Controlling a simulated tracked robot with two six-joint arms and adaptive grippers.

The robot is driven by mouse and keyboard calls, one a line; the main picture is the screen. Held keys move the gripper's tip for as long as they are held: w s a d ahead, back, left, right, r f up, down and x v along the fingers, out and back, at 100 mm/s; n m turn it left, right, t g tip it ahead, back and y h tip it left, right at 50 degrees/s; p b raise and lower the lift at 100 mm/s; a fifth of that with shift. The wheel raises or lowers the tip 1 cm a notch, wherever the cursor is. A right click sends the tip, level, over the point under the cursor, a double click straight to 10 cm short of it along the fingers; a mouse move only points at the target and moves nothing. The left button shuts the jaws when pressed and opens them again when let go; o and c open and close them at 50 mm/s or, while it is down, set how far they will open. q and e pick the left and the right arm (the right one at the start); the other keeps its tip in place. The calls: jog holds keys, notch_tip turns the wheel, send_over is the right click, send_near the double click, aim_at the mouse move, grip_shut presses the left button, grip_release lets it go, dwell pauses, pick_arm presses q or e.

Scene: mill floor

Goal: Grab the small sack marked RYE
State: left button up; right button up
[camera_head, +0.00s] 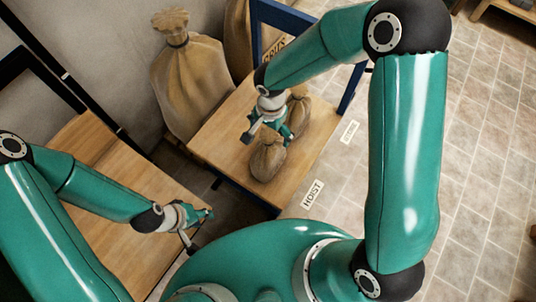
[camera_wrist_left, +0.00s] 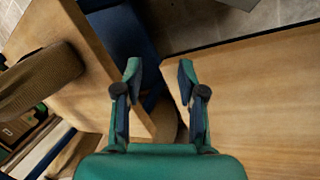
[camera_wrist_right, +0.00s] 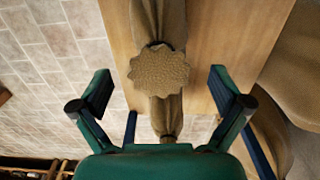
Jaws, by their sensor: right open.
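Two small brown tied sacks stand on the wooden table by my right gripper (camera_head: 272,130): a front sack (camera_head: 266,160) and a rear sack (camera_head: 299,112), partly hidden by the gripper. No RYE marking is readable on either, so I cannot tell which is RYE. In the right wrist view the right gripper (camera_wrist_right: 159,85) is open, its fingers apart on either side of a frilled sack top (camera_wrist_right: 158,70), with no visible contact. My left gripper (camera_head: 205,215) is open and empty, low over the left bench; its spread fingers show in the left wrist view (camera_wrist_left: 160,76).
A large tied sack (camera_head: 190,85) stands against the wall behind the wooden table (camera_head: 222,140). A blue frame (camera_head: 285,18) rises at its back. A wooden bench (camera_head: 120,225) is at left. Floor labels, one reading HOIST (camera_head: 313,194), lie on the open tiles at right.

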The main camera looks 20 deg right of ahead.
aim_at(268, 145)
jog(key=f, duration=0.4)
jog(key=shift+s+a+f+b, duration=0.3)
jog(key=shift+a, duration=0.05)
jog(key=shift+f, duration=0.45)
jog(key=shift+s+a, duration=0.1)
grip_shut()
